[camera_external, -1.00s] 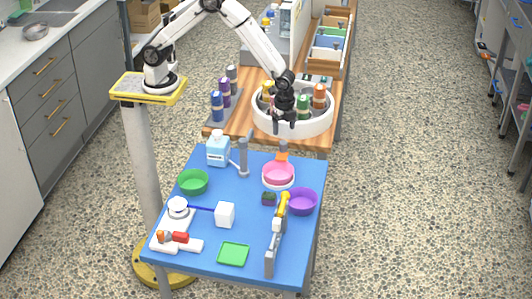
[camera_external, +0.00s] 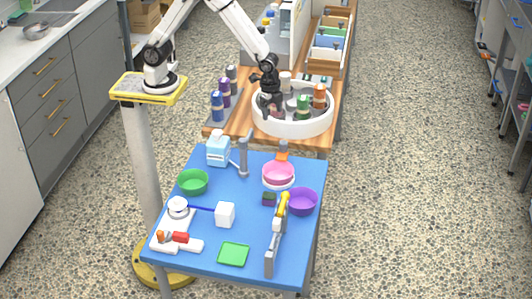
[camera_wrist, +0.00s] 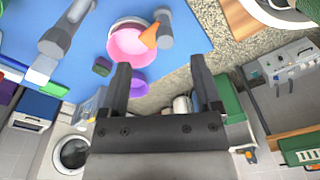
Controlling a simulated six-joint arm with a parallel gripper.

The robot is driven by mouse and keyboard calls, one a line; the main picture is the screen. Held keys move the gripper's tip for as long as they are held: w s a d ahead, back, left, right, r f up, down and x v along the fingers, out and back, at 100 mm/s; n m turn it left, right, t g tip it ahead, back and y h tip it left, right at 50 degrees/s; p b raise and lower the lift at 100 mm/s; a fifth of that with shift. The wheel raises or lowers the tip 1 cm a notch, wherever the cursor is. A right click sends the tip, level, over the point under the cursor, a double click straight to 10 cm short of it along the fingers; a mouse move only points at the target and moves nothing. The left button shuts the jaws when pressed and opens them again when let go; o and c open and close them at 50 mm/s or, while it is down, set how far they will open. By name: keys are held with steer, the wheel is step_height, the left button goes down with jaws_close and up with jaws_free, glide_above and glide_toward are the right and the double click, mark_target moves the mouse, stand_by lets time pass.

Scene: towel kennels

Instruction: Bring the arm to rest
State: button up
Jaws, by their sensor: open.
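My gripper (camera_external: 271,110) is in the air at the left part of the round white tray (camera_external: 320,122) on the wooden table, in the external view. In the wrist view my gripper (camera_wrist: 160,82) shows two dark fingers spread apart, with nothing between them. The arm is bent, its upper links reaching above the top of the external view. The gripper's exact height above the tray is hard to tell.
Bottles stand in the tray, one green (camera_external: 303,106) and one orange (camera_external: 320,95). Purple and blue bottles (camera_external: 217,105) stand to its left. The blue table (camera_external: 205,255) in front holds a pink bowl (camera_external: 278,172), a green bowl (camera_external: 193,182) and a purple bowl (camera_external: 302,201).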

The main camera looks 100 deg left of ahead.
steer(key=s+a+r+n+t, duration=0.1)
steer(key=s+r+n, duration=0.1)
steer(key=s, duration=0.4)
steer(key=s+a+r+n, duration=0.2)
steer(key=s+n, duration=0.2)
steer(key=s, duration=0.3)
steer(key=shift+s+r+t, duration=0.15)
steer(key=shift+s+t, duration=0.05)
steer(key=shift+t, duration=0.2)
steer(key=shift+a, duration=0.1)
